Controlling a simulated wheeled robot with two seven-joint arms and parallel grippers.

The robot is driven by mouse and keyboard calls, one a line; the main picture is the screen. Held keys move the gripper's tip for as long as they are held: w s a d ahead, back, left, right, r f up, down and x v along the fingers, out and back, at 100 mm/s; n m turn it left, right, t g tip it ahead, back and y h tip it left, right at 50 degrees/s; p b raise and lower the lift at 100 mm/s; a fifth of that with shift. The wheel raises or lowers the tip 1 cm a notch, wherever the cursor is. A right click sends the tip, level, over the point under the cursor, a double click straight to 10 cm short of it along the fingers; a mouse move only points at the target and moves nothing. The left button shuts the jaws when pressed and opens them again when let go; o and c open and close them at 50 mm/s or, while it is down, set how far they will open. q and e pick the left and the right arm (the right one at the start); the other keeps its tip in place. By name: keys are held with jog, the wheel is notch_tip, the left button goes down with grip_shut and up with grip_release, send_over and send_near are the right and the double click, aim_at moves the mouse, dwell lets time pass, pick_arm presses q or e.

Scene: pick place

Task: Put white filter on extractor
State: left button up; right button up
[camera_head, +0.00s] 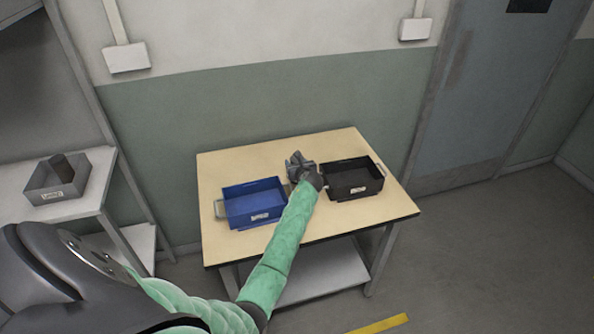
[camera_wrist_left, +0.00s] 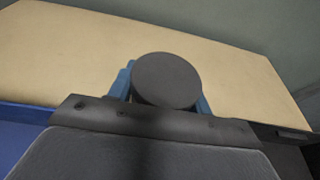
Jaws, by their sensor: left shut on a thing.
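My left gripper (camera_head: 300,160) is over the wooden table, between a blue bin and a black bin. In the left wrist view, its blue fingers are shut on a dark grey round object (camera_wrist_left: 167,80). I cannot make out a white filter or an extractor in either view. My right gripper is not in view.
The blue bin (camera_head: 253,203) stands on the left of the table (camera_head: 330,143), the black bin (camera_head: 352,179) on the right. A grey bin (camera_head: 57,189) with a dark cylinder (camera_head: 62,168) stands on a side shelf. The table's front strip is clear.

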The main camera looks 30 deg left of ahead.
pick_arm(q)
jog(key=shift+r, duration=0.5)
notch_tip(320, 180, up, 3)
jog(key=shift+f+b, duration=0.1)
jog(key=shift+b, duration=0.85)
jog(key=d+r+m+t+h+b, duration=0.2)
jog(key=d+r+m+h+b, duration=0.15)
jog(key=d+r, duration=1.55)
jog(key=s+d+r+m+t+h, duration=0.1)
jog(key=s+d+m+t+h, duration=0.15)
jog(key=s+d, duration=0.55)
jog(key=s+d+f+m+h, duration=0.35)
jog(key=s+d+f, duration=0.3)
jog(key=s, duration=0.25)
jog(key=shift+m+t+h, duration=0.25)
jog(key=shift+h, duration=0.5)
jog(key=s+f, duration=0.2)
jog(key=f, duration=0.1)
jog(key=s+f, duration=0.5)
jog(key=f, duration=0.1)
jog(key=shift+s+a+f, duration=0.15)
jog(key=shift+s+a, duration=0.2)
jog(key=shift+a, duration=0.05)
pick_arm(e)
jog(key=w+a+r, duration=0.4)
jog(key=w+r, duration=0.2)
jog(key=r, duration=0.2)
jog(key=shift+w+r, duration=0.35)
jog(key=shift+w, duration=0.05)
